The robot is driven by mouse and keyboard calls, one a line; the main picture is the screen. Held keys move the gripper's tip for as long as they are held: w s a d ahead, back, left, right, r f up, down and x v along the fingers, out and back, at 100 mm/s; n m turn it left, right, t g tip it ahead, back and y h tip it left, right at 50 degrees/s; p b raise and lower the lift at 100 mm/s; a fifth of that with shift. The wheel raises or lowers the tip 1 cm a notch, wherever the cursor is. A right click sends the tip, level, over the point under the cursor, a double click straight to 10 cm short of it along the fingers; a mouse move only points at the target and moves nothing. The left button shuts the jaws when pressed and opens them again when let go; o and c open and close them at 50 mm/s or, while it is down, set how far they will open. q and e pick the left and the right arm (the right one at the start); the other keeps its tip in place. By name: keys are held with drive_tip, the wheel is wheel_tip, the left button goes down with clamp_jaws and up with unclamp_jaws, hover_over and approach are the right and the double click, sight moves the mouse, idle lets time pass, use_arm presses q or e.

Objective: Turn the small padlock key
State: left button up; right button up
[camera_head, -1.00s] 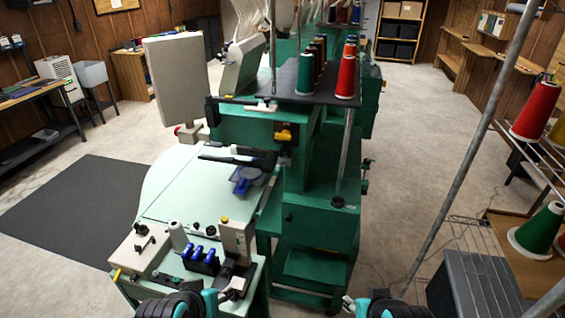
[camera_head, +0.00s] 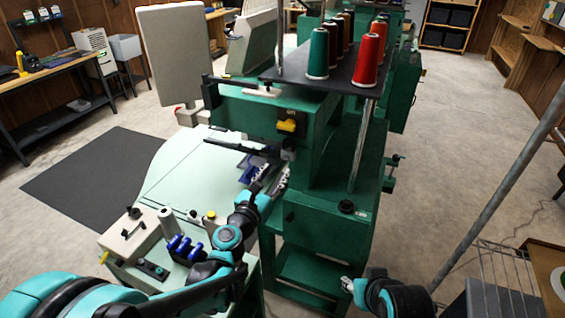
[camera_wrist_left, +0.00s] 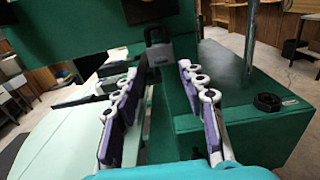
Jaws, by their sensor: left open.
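A grey padlock (camera_wrist_left: 159,52) with a dark shackle hangs on the green machine, straight ahead in the left wrist view. I cannot make out a key in it. My left gripper (camera_wrist_left: 157,75) is open and empty, its two fingers with purple pads on either side of the view, pointing at the padlock and apart from it. In the head view my left gripper (camera_head: 272,181) is beside the green machine body, above the pale table. My right gripper (camera_head: 347,285) is low at the front, away from the padlock; its fingers are too small to read.
The green embroidery machine (camera_head: 325,218) fills the middle, with thread cones (camera_head: 369,60) on its dark top shelf. A pale green table (camera_head: 185,170) holds blue-topped items (camera_head: 185,246) and a control box. A sloping metal pole (camera_head: 500,195) and wire rack stand at the right.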

sight(285, 159)
use_arm(q)
drive_tip(key=b+x, duration=0.1)
drive_tip(key=x, duration=0.5)
clamp_jaws()
